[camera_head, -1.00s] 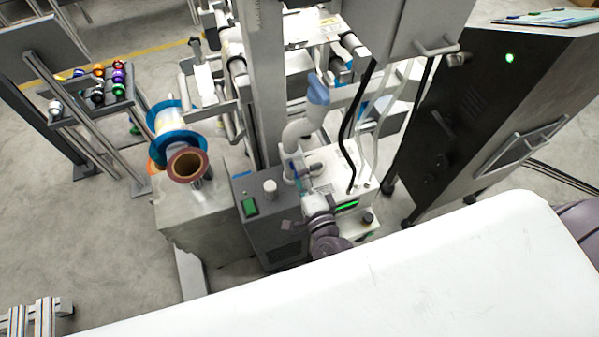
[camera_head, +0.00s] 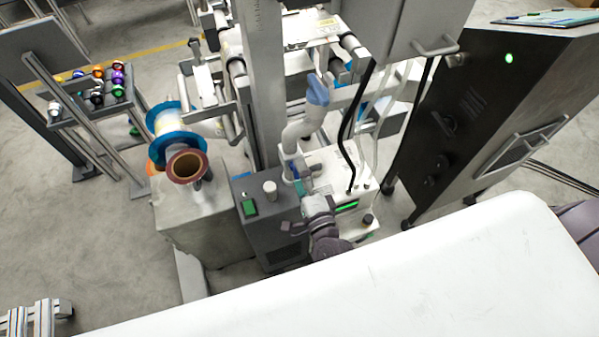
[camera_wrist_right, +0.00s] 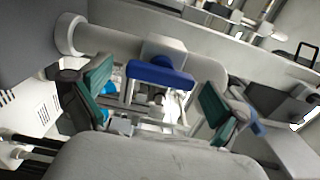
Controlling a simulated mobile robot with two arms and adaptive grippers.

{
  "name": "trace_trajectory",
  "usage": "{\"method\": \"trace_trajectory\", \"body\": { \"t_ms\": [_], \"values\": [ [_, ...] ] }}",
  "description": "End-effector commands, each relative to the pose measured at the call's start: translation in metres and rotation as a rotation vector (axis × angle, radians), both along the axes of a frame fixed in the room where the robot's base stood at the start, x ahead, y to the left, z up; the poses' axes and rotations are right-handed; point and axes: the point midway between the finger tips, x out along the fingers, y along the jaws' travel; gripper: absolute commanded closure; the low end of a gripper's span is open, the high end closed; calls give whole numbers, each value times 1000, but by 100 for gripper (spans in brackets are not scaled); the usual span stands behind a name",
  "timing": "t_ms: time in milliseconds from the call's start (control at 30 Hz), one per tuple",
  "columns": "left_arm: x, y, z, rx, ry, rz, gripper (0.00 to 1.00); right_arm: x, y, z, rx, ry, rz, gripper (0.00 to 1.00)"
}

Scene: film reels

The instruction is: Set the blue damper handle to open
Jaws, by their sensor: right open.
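The blue damper handle (camera_wrist_right: 160,74) is a rounded blue bar on a pale block in front of a light grey pipe in the right wrist view. My right gripper (camera_wrist_right: 157,100) is open, with one green-padded finger to each side of the handle. The handle appears ahead of and between the fingers, and I see no contact. In the head view my right gripper (camera_head: 300,187) is beside the lower end of the white duct (camera_head: 300,130). There the handle is too small and partly hidden to make out its setting. My left gripper is not in view.
A white box with a green display (camera_head: 346,206) and a dark grey box with a green switch (camera_head: 250,208) stand close by. Black cables (camera_head: 352,140) hang to the right of the duct. A reel (camera_head: 187,165) is at left. My white body fills the lower right.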

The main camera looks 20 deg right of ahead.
Motion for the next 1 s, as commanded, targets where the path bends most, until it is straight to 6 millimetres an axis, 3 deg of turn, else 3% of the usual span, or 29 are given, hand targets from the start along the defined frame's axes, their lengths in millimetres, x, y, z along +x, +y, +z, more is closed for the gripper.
{"method": "trace_trajectory", "body": {
  "t_ms": [133, 267, 700, 1000],
  "values": [
    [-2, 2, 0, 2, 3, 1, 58, -4, 0, 0, -1, 0, 1, 2],
    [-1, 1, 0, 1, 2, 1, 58, -20, 0, -1, -2, 2, 1, 2],
    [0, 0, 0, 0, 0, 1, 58, -106, -3, -1, -1, 3, 1, 2],
    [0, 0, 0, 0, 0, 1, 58, -120, -4, 0, 1, 0, 0, 2]
  ]
}}
